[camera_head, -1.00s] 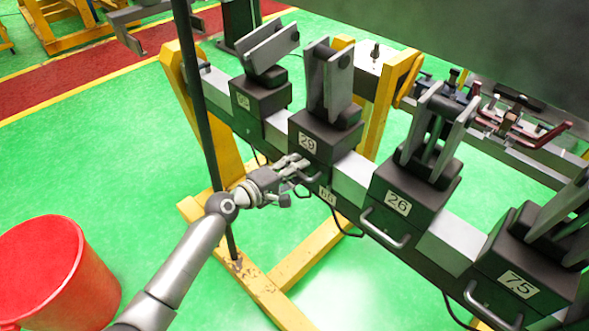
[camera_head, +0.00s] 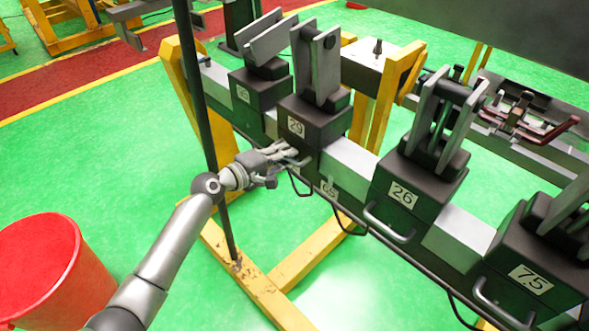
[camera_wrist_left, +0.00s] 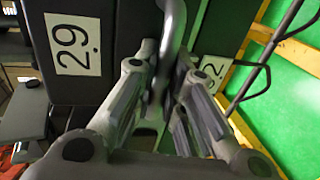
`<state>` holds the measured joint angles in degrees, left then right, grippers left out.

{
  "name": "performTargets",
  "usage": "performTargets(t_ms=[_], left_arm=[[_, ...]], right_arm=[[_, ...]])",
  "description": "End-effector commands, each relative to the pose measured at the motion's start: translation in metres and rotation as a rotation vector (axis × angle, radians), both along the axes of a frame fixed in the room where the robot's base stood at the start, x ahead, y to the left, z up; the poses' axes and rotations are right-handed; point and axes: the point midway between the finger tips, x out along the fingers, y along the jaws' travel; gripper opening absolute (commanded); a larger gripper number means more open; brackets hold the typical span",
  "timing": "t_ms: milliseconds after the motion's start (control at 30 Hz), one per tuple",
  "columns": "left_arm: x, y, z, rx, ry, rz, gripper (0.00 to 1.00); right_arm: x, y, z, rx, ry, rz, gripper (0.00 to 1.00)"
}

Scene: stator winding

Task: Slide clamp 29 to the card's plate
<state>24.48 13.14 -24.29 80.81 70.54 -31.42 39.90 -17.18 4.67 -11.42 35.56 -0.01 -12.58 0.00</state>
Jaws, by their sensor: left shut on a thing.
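Clamp 29 (camera_head: 317,121) is a dark block with upright grey plates and a white "29" label, seated on the long beam. Its label also shows in the wrist view (camera_wrist_left: 73,50). My left gripper (camera_head: 299,158) is shut on the clamp's handle (camera_wrist_left: 168,45), at the clamp's front lower side. A small number plate (camera_head: 328,188), apparently reading 65, is on the beam's front face to the right of clamp 29. In the wrist view a partly hidden label (camera_wrist_left: 212,68) shows beyond the fingers. My right gripper is out of view.
A similar clamp (camera_head: 259,88) stands close to the left of clamp 29. Clamp 26 (camera_head: 421,180) and clamp 75 (camera_head: 540,260) stand to the right. Bare beam (camera_head: 350,168) lies between clamps 29 and 26. A dark pole (camera_head: 203,110) and red bucket (camera_head: 45,262) are at the left.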

Motion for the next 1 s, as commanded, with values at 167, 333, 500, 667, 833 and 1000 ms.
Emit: performTargets(t_ms=[167,333,500,667,833,1000], left_arm=[[0.016,0.017,-0.001,0.001,-0.007,0.008,0.0],[0.018,0.019,0.001,0.001,-0.004,0.004,0.0],[0.017,0.018,0.001,0.0,-0.002,0.002,0.0],[0.017,0.017,0.001,0.001,-0.001,0.0,0.24],[0.017,0.017,0.001,0.0,-0.002,0.002,0.34],[0.017,0.018,0.001,0.0,-0.002,0.002,0.34]], right_arm=[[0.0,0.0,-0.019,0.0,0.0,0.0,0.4],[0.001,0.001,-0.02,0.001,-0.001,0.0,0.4],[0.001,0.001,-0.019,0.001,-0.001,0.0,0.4],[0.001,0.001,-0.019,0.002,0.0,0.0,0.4],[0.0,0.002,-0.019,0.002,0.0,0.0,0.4],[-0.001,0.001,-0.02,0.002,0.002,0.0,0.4]])
